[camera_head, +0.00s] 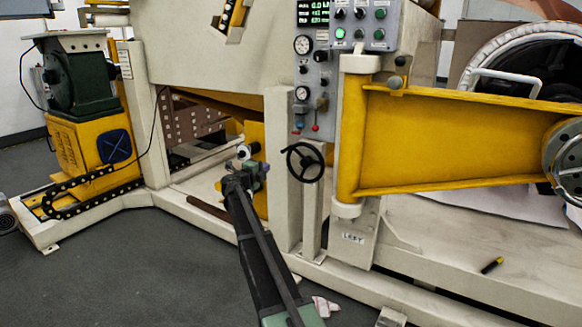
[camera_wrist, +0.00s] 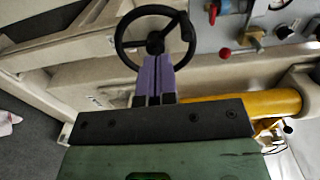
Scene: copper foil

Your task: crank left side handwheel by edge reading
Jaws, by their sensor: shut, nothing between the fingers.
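The black handwheel (camera_head: 306,162) is mounted on a pale post at the machine's front, below the control panel. My gripper (camera_head: 264,168) is to the left of it in the head view, its fingers shut and empty. In the wrist view the wheel (camera_wrist: 155,43) shows its full dark rim with spokes and hub. The purple fingers (camera_wrist: 157,62) are together and overlap the lower part of the wheel in that view. Whether they touch it I cannot tell. A dark display (camera_head: 313,11) with green digits is at the top of the panel, partly cut off.
The control panel (camera_head: 345,25) carries gauges, knobs and a red-tipped lever. A yellow arm beam (camera_head: 450,140) extends right from a post, above a plate marked LEFT (camera_head: 353,238). Grey floor is open at lower left.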

